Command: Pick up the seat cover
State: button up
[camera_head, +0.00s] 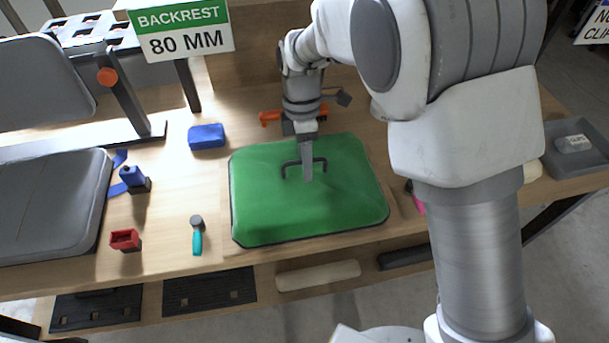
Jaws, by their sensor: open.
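The seat cover (275,212) is a green rounded rectangular pad with dark edging, lying flat on the wooden bench. A dark handle (285,170) stands up near the middle of its top. My gripper (308,172) reaches down from above at the right part of the handle. It is open. One flat grey finger shows in front of the handle; the other finger is hidden behind it. I cannot tell whether the fingers touch the handle or the cover.
A grey seat (50,205) and backrest stand at the left. A blue block (206,136), a red holder (125,240) and a teal-handled tool (197,238) lie left of the cover. A sign reading "BACKREST 80 MM" (182,30) stands behind. A grey tray (590,160) is at the far right.

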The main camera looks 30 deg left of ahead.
grip_shut()
jog(key=shift+r, duration=0.1)
dwell(1.2)
